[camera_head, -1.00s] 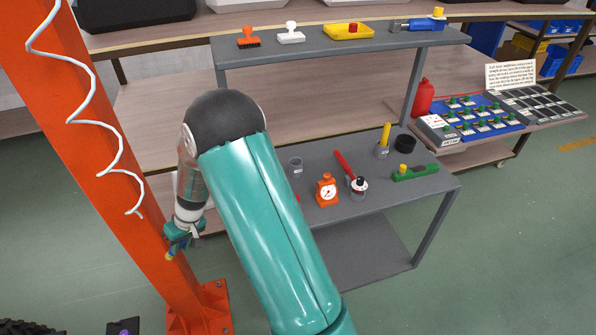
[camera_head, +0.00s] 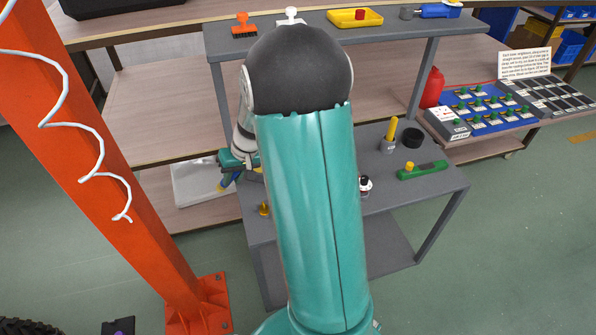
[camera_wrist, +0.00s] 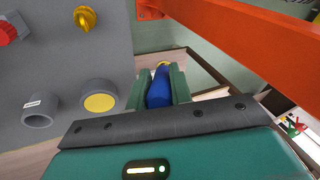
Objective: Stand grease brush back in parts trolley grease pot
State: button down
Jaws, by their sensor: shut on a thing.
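My gripper (camera_wrist: 156,84) is shut on the grease brush (camera_wrist: 159,94), whose blue handle lies between the green fingers, with yellow at its far end. In the head view my gripper (camera_head: 230,172) is at the left edge of the grey parts trolley (camera_head: 436,193), with the brush (camera_head: 227,182) hanging tilted below it. In the wrist view a round grey pot with a yellow inside (camera_wrist: 100,98), apparently the grease pot, stands on the trolley left of the brush, apart from it. The brush's bristles are not clear.
A labelled grey cup (camera_wrist: 38,109), a yellow knob (camera_wrist: 85,17) and a red knob (camera_wrist: 8,31) are left of the gripper. An orange post (camera_head: 125,170) rises at the left. A yellow-handled tool (camera_head: 391,131) and a green tool (camera_head: 424,170) are at the trolley's right.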

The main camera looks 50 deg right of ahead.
jog(key=s+d+r+m+t+h, duration=0.1)
jog(key=s+d+r+m, duration=0.2)
jog(key=s+d+r, duration=0.5)
jog(key=s+d+r+m+h, duration=0.1)
jog(key=s+d+r+m, duration=0.1)
jog(key=s+d+r, duration=0.5)
jog(key=w+d+f, duration=0.3)
jog(key=d+f, duration=0.1)
jog(key=f, duration=0.3)
jog(key=w+d+f, duration=0.4)
jog(key=f, duration=0.3)
jog(key=shift+w+f+y, duration=0.3)
jog(key=shift+f, duration=0.05)
jog(key=shift+d, duration=0.1)
jog(key=shift+f, duration=0.3)
jog(key=c, duration=1.3)
grip_release()
jog(key=shift+o, duration=0.2)
